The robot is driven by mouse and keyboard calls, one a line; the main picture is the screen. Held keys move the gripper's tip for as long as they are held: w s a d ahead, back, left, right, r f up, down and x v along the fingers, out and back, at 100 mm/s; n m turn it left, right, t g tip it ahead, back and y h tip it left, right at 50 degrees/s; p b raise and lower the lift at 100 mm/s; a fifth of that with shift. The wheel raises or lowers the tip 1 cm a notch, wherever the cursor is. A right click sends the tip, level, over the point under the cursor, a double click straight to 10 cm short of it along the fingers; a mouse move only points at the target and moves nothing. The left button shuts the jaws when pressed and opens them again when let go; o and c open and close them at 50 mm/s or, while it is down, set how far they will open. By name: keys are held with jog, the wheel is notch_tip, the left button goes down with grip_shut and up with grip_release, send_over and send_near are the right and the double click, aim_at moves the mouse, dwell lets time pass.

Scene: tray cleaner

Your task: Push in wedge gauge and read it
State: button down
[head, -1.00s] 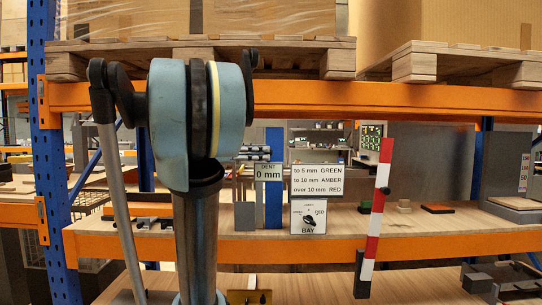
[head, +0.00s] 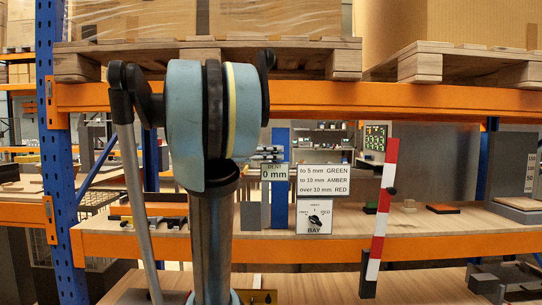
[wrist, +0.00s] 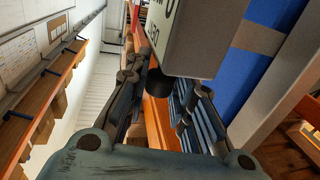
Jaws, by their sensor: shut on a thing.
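A pale grey block (wrist: 205,35) with black figures, which I take to be the wedge gauge, fills the upper middle of the wrist view. A black knob (wrist: 157,82) sticks out below it. My gripper (wrist: 163,90) has its fingers around the knob, shut on it. A blue upright (wrist: 265,45) with a grey band stands right of the block. In the head view the same kind of blue post (head: 280,210) stands behind a "DENT 0 mm" sign (head: 274,173). My arm hides much of the gripper there. Whether the wedge touches the upright cannot be told.
A white sign (head: 325,180) gives GREEN, AMBER and RED limits. Below it is a BAY dial (head: 315,217). A red-and-white striped post (head: 382,215) stands to the right. Orange beams (head: 300,98) run across above and below the wooden shelf (head: 350,222). Loaded pallets (head: 260,58) sit above.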

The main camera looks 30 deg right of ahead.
jog(key=shift+w+d, duration=0.1)
jog(key=w+d, duration=0.2)
jog(key=w, duration=0.1)
jog(key=shift+r, duration=0.2)
jog(key=c, duration=1.7)
grip_release()
jog(key=o, duration=0.3)
jog(key=shift+w+f, duration=0.1)
jog(key=shift+w, duration=0.2)
jog(key=shift+o, duration=0.2)
jog(key=shift+w+f, duration=0.1)
